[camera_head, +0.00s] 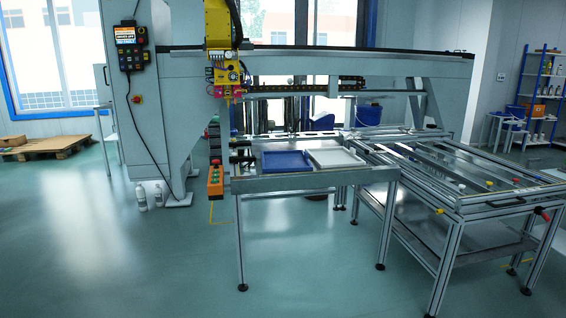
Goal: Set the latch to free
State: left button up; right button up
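I cannot pick out the latch for certain at this distance. The aluminium frame table (474,208) at the right carries rails and several small coloured knobs. A red knob (544,214) sticks out at its right front corner, and a yellow knob (440,211) sits at its front left corner. Which of these, if any, belongs to the latch I cannot tell, nor its setting. Neither of my grippers is in view.
A smaller table (310,181) holds a blue tray (285,168) and a white tray (335,165). An orange button box (215,181) hangs at its left end. A large grey gantry machine (165,90) stands behind. The green floor in front is clear.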

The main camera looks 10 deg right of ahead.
aim_at(544, 216)
jog(key=z, duration=1.9)
jog(key=i+j, duration=0.15)
jog(key=i, duration=0.45)
